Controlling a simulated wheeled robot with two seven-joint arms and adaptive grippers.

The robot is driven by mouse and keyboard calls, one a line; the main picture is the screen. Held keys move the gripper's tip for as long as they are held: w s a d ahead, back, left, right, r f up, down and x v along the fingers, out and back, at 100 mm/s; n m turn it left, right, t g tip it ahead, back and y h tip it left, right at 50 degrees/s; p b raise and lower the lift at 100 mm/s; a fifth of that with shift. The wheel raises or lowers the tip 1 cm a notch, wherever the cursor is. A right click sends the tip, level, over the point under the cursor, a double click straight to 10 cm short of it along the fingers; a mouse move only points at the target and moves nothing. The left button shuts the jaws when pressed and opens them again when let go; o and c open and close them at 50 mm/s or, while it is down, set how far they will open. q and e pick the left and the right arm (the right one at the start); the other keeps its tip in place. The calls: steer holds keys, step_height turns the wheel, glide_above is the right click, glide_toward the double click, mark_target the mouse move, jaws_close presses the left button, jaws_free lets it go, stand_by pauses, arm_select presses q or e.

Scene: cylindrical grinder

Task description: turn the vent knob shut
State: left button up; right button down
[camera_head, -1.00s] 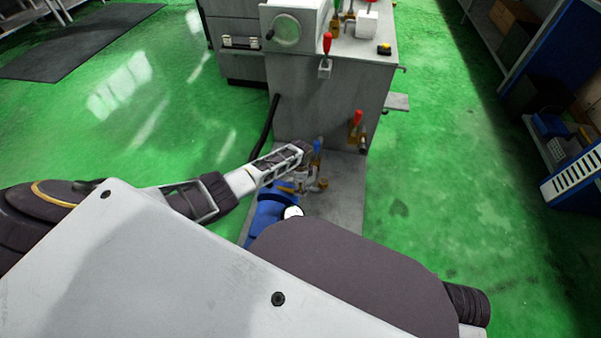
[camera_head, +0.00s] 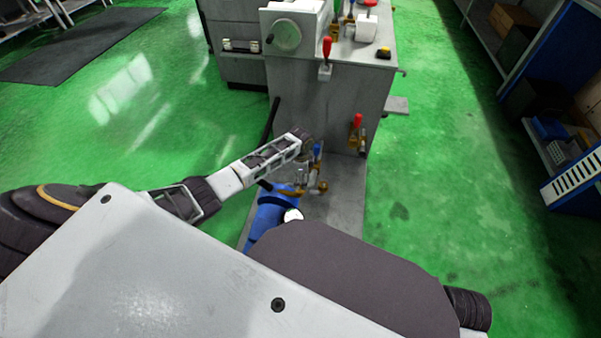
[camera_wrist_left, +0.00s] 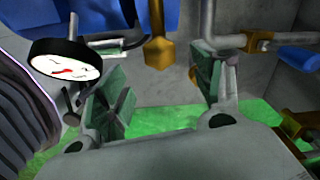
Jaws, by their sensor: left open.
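My left gripper (camera_head: 308,147) is above the pipework at the foot of the grey machine. In the left wrist view its two fingers (camera_wrist_left: 168,88) stand wide apart, with nothing held between them. A brass fitting (camera_wrist_left: 158,50) hangs beyond the gap, and a round white-faced gauge (camera_wrist_left: 68,62) is at the left. A blue lever (camera_wrist_left: 297,58) on brass pipework shows at the right. In the head view brass fittings (camera_head: 322,187) lie just below the gripper. I cannot tell which fitting is the vent knob. My right gripper is out of view.
A blue cylindrical body (camera_head: 266,212) lies beside the pipework on the grey base plate (camera_head: 345,200). A red-handled valve (camera_head: 357,121) stands to the right near the grey machine (camera_head: 325,95). Green floor (camera_head: 440,190) is clear to the right.

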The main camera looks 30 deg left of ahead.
arm_select(q)
steer(key=shift+r, duration=1.8)
steer(key=shift+n, duration=0.4)
